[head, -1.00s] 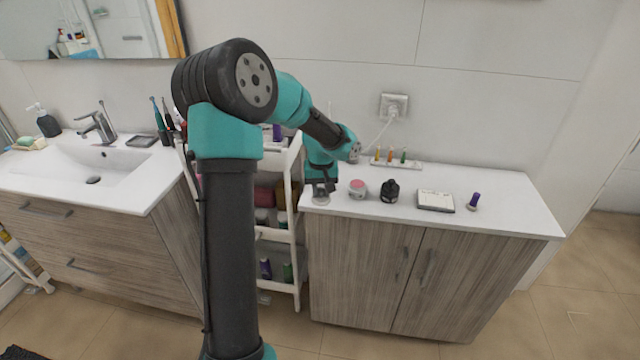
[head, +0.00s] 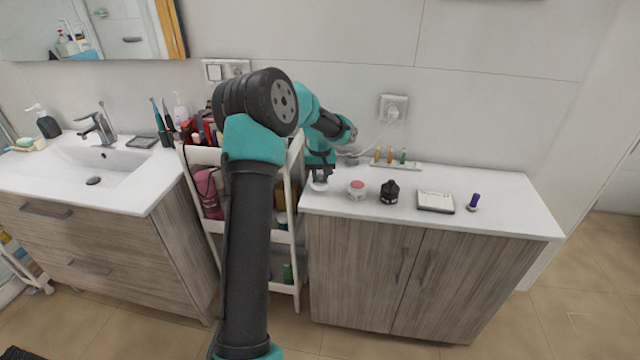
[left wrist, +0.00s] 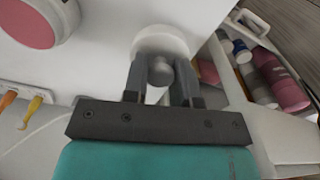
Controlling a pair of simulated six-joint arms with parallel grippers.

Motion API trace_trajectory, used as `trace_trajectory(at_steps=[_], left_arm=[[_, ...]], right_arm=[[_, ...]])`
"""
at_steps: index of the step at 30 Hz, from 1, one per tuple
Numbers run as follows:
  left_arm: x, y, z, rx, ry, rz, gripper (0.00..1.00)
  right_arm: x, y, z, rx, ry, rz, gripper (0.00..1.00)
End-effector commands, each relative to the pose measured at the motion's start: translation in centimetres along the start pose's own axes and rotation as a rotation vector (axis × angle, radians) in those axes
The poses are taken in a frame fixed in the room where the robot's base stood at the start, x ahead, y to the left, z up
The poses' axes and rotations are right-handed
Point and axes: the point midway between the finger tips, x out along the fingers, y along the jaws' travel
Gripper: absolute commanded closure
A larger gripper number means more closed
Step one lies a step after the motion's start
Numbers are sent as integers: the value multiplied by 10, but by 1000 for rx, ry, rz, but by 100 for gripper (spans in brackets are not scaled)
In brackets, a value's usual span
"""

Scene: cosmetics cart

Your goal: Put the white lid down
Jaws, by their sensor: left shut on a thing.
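The white lid (head: 319,187) is at the left end of the right-hand counter, below my left gripper (head: 319,177). In the left wrist view the lid (left wrist: 160,38) is a round white disc with a grey knob, and my left gripper (left wrist: 161,70) is shut on that knob. The lid is very low over the counter top; I cannot tell whether it touches. An open white jar with a pink top surface (head: 357,188) stands just right of the lid; it also shows in the left wrist view (left wrist: 28,22). My right gripper is not in view.
A white cart (head: 285,215) with bottles stands left of the counter (head: 500,200), close to the lid. On the counter are a black jar (head: 390,192), a white box (head: 435,201), a purple-topped item (head: 474,202) and a tray of small tubes (head: 396,164). The counter's right end is clear.

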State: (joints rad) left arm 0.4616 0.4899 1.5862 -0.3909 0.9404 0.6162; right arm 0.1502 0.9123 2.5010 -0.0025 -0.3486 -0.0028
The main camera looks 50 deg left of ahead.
Motion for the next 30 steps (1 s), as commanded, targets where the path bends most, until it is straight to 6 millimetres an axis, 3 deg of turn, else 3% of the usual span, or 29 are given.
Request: trace_trajectory(at_steps=[7,20,21,28,30], left_arm=[[29,-1,0,0,-2,-2,96],[34,0,0,0,-2,-1,96],[34,0,0,0,-1,-1,72],[33,0,0,0,-1,-1,49],[33,0,0,0,-1,-1,49]], right_arm=[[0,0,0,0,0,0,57],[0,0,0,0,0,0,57],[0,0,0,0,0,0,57],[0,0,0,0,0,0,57],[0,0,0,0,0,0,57]])
